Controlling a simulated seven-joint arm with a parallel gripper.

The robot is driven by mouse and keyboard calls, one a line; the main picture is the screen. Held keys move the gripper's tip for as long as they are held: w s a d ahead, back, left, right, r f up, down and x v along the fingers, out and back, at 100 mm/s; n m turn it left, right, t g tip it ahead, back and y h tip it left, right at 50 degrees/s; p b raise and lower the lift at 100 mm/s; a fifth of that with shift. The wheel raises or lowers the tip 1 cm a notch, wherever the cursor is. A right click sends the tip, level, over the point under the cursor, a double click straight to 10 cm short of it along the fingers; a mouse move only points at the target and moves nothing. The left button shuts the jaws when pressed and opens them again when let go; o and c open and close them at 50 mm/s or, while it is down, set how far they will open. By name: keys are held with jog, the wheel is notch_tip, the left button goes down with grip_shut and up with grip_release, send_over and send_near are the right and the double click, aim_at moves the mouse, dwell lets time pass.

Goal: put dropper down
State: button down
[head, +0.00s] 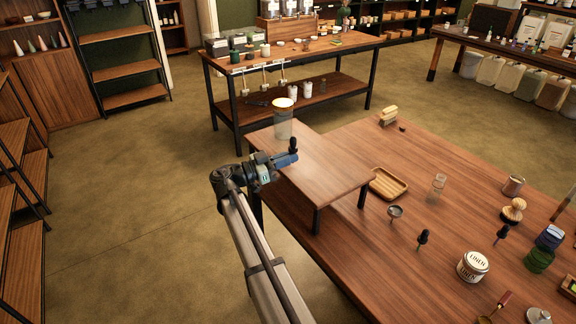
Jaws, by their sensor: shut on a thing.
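My gripper (288,160) is in the left middle of the head view, over the left part of the small raised wooden stand (325,178). It is shut on a small black dropper (293,144), whose dark bulb sticks up above the fingers. The dropper's lower part is hidden by the gripper, and I cannot tell whether it touches the stand. Two similar black droppers stand on the table, one near the middle (423,238) and one to the right (502,233).
A clear jar with a pale lid (283,122) stands on the stand's back edge, just behind my gripper. The wooden table (385,265) also holds a ribbed wooden tray (388,184), a small metal cup (395,212), a glass bottle (437,188) and a white tin (473,266). The stand's front half is clear.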

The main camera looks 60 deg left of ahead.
aim_at(288, 173)
jog(key=shift+f, duration=1.4)
jog(key=shift+f, duration=0.2)
jog(key=c, duration=1.3)
grip_release()
jog(key=shift+r, duration=0.15)
jog(key=shift+s+a, duration=0.1)
jog(key=shift+s, duration=0.2)
jog(key=v, duration=1.1)
jog(key=shift+s, duration=0.2)
